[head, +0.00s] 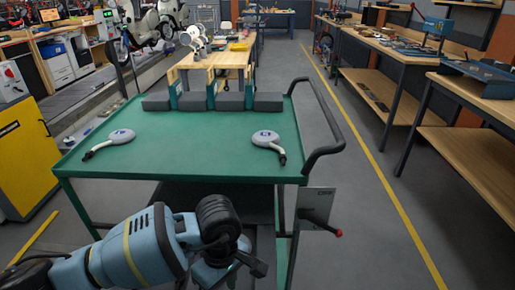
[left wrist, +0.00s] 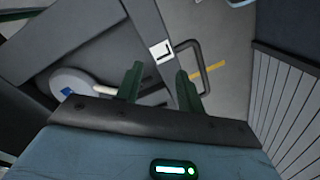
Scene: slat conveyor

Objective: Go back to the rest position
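My left arm comes in from the left at the bottom of the head view. Its gripper (head: 245,266) hangs low in front of the green cart (head: 200,160), below the level of its top. In the left wrist view the two dark green fingers of the left gripper (left wrist: 160,85) stand apart with nothing between them. My right gripper shows in neither view.
Two white round-headed parts with short handles lie on the cart, one at left (head: 122,136) and one at right (head: 265,138). Dark grey blocks (head: 230,101) line its far edge.

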